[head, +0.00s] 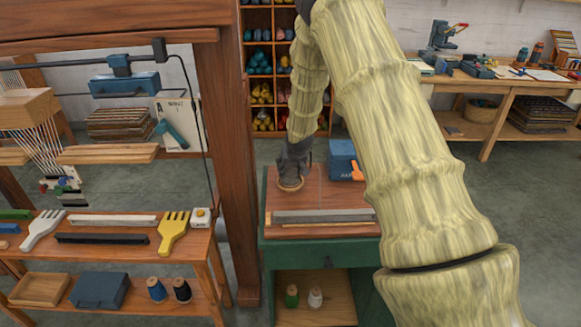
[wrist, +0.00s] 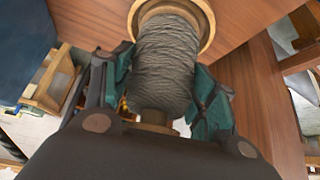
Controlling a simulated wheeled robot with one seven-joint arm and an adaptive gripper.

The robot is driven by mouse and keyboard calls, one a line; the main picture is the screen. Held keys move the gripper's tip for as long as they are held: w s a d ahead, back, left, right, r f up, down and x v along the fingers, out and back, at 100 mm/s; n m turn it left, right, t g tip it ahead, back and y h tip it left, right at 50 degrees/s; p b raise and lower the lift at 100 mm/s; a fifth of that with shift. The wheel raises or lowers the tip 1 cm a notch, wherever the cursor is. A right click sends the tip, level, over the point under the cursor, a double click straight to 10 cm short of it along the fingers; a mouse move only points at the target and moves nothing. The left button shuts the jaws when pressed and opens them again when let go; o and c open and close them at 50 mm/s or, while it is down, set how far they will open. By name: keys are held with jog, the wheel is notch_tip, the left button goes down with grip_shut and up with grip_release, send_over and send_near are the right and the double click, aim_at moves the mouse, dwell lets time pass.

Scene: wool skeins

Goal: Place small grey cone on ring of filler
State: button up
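The small grey cone (wrist: 165,65) is wound with grey wool and fills the middle of the wrist view, with a tan wooden end towards my palm. My gripper (wrist: 165,85) has its teal finger pads against both sides of the wool. In the head view my gripper (head: 292,165) points down over the left back part of the green cabinet's wooden top. A tan round rim (wrist: 207,25) surrounds the cone's far end; it also shows below my gripper in the head view (head: 290,186). I cannot tell whether it is the filler's ring or the cone's own base.
The green cabinet (head: 318,249) has a wooden top with a grey bar (head: 322,216) along its front. A blue box (head: 342,158) with an orange part stands just right of my gripper. A wooden loom post (head: 226,150) rises close on the left.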

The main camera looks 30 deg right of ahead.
jog(key=shift+o, duration=1.3)
jog(key=shift+r, duration=0.2)
jog(key=b+v, duration=0.1)
jog(key=v, duration=1.1)
